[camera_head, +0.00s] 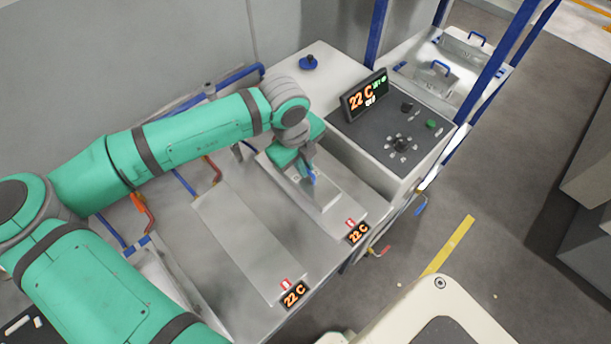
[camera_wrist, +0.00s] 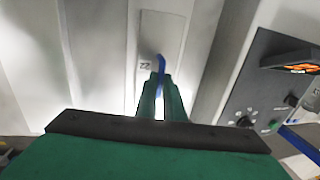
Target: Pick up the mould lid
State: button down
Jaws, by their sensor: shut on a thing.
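The mould lid (camera_head: 330,190) is a flat grey metal plate with a blue handle (camera_head: 314,178), at the right-hand mould station of the bench. My gripper (camera_head: 308,174) reaches down over it from the upper left and is shut on the blue handle. In the wrist view the handle (camera_wrist: 160,64) stands between my green fingertips (camera_wrist: 160,80), and the pale lid plate (camera_wrist: 163,35) lies beyond them. The fingers hide part of the handle and lid. I cannot tell whether the lid is raised off the surface under it.
A control panel (camera_head: 385,125) with a 22 C display (camera_head: 366,94) stands right of the lid. A closed flat station (camera_head: 245,235) lies to the left. More blue-handled plates (camera_head: 432,78) sit at the upper right. Blue frame posts (camera_head: 510,48) rise nearby.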

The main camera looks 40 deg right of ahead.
aim_at(306, 179)
dwell(0.3)
jog(key=shift+r, duration=0.25)
jog(key=r, duration=0.3)
jog(key=shift+s+a+r, duration=0.15)
jog(key=shift+s+r, duration=0.15)
jog(key=shift+s, duration=0.05)
jog(key=s+a+r, duration=0.5)
jog(key=s+r, duration=0.4)
jog(key=s, duration=0.3)
jog(key=shift+a, duration=0.2)
